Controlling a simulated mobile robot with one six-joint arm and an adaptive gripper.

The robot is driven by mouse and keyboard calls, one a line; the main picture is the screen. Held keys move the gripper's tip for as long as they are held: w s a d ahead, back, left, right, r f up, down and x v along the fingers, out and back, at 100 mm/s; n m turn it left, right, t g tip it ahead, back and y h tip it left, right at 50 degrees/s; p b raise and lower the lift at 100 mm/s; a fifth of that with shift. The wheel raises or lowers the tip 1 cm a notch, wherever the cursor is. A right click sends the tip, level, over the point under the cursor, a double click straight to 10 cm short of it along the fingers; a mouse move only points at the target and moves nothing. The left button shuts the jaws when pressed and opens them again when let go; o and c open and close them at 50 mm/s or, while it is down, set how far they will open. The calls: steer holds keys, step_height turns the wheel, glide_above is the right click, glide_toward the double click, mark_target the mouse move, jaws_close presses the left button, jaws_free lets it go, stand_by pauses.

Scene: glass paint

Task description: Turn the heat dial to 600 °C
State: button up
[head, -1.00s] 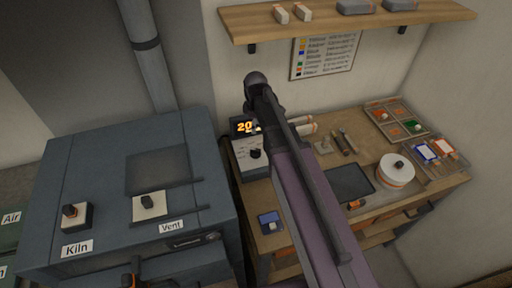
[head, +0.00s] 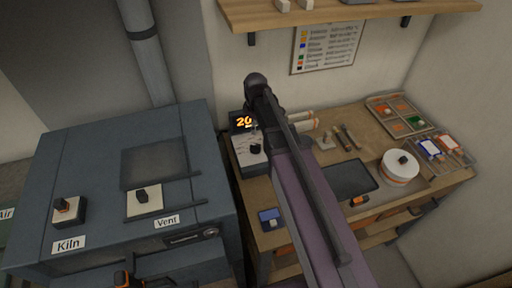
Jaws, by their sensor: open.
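The heat controller is a small box (head: 243,158) at the left end of the wooden bench, just right of the kiln. Its black round dial (head: 255,149) sits on the pale front panel. Above the dial, an orange lit display (head: 243,122) shows "20"; my arm covers its right part, so any further digits are hidden. My arm crosses the middle of the view, close in front of the controller's right side. My gripper cannot be made out; no fingers show.
The kiln (head: 85,150) stands left, with switches by its Kiln (head: 68,244) and Vent (head: 167,221) labels. The bench holds a dark plate (head: 349,179), a round white pot (head: 399,170) and sorting trays (head: 400,115). A shelf (head: 350,14) hangs above.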

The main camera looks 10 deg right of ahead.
mark_target(256, 145)
steer(key=shift+f+b, duration=4.85)
steer(key=shift+f, duration=0.25)
steer(key=shift+c, duration=0.2)
jaws_close()
